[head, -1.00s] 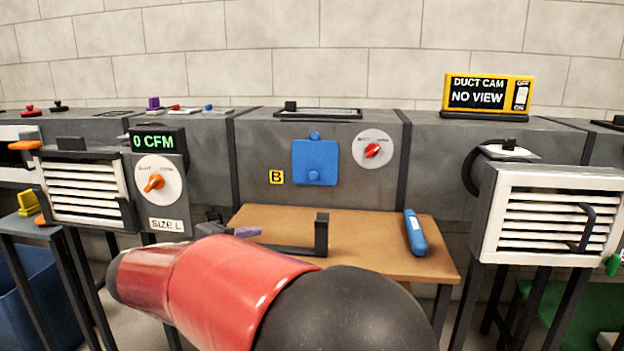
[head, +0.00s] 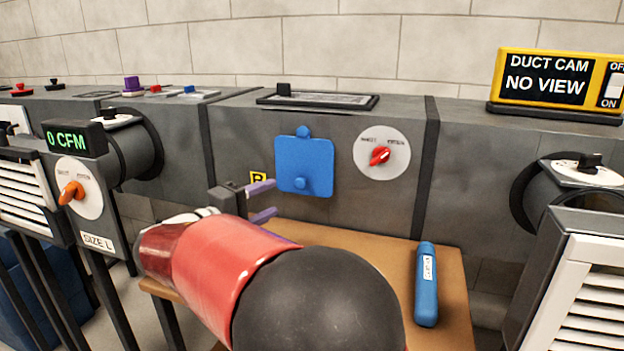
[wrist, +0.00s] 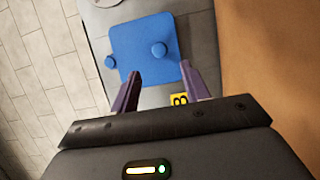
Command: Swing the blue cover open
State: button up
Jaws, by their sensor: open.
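The blue cover (head: 304,165) is a flat square plate lying shut against the front of the grey duct.
A red dial (head: 380,156) sits right of the cover. A yellow B label (head: 258,178) is on the left. Below is a wooden table (head: 385,270) with a blue cylinder (head: 427,285) on it. A dial box with an orange knob (head: 71,192) stands left.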

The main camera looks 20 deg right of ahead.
aim_at(299, 185)
jog(key=x, duration=0.7)
jog(key=shift+w+d+p, duration=0.15)
jog(key=shift+d+p, duration=0.2)
jog(key=shift+p, duration=0.05)
jog(key=shift+c, duration=0.3)
grip_shut()
